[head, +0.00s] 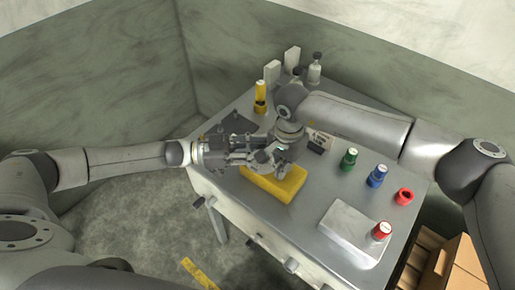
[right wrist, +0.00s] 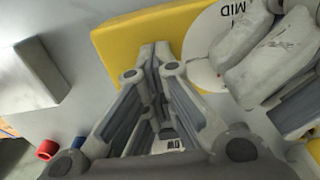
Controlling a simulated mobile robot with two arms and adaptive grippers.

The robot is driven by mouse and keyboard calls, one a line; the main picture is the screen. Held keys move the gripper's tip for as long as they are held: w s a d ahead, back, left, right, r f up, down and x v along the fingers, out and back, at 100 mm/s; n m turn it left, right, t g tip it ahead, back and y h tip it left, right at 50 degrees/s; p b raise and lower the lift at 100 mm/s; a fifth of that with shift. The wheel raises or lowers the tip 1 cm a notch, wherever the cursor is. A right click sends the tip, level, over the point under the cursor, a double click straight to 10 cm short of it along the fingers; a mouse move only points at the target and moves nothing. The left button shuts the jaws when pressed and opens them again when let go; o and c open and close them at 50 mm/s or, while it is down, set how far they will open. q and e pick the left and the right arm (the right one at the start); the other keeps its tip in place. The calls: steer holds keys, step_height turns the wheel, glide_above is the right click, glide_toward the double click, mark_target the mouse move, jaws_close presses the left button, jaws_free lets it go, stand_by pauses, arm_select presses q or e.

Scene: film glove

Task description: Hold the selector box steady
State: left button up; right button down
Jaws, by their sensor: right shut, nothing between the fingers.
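The yellow selector box (head: 288,188) lies on the grey table, partly covered by my grippers in the head view. The right wrist view shows the box (right wrist: 120,45) with a white round dial (right wrist: 205,50) marked MID. My right gripper (head: 268,160) is over the box; its fingertips (right wrist: 155,48) are together and empty, in front of the box beside the dial. Whether they touch it I cannot tell. My left gripper (head: 250,152) comes in from the left by the box. Its fingers (right wrist: 265,50) cover part of the dial; their grip is unclear.
Green (head: 349,158) and blue (head: 377,176) capped pieces and a red ring (head: 404,196) stand to the right. A pale block (head: 345,226) with a red-capped piece (head: 381,231) is at the front right. A yellow bottle (head: 260,92) stands at the back. Cardboard boxes (head: 460,265) are beside the table.

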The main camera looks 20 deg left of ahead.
arm_select(q)
steer(key=shift+s+d+f, duration=0.1)
steer(key=shift+s+d, duration=0.05)
steer(key=shift+s, duration=0.05)
steer(key=shift+c, duration=0.4)
arm_select(e)
steer(key=shift+d+f, duration=0.15)
steer(key=shift+f, duration=0.2)
arm_select(q)
steer(key=shift+n+t, duration=0.3)
steer(key=shift+t, duration=0.1)
steer(key=shift+s+d+n+t+y, duration=0.15)
steer(key=shift+n+t+y, duration=0.5)
steer(key=shift+t, duration=0.25)
steer(key=shift+s+d+n+t+y, duration=0.1)
steer(key=shift+n+t+y, duration=0.45)
steer(key=shift+n+t, duration=0.3)
steer(key=shift+s+d+n+t+y, duration=0.1)
steer(key=shift+d+n+t+y, duration=0.1)
steer(key=shift+n+t+y, duration=1.4)
steer(key=shift+t+y, duration=0.25)
steer(key=shift+y, duration=0.15)
steer(key=shift+n+t+y, duration=0.3)
steer(key=shift+y, duration=0.3)
steer(key=o, duration=1)
steer(key=shift+a, duration=0.1)
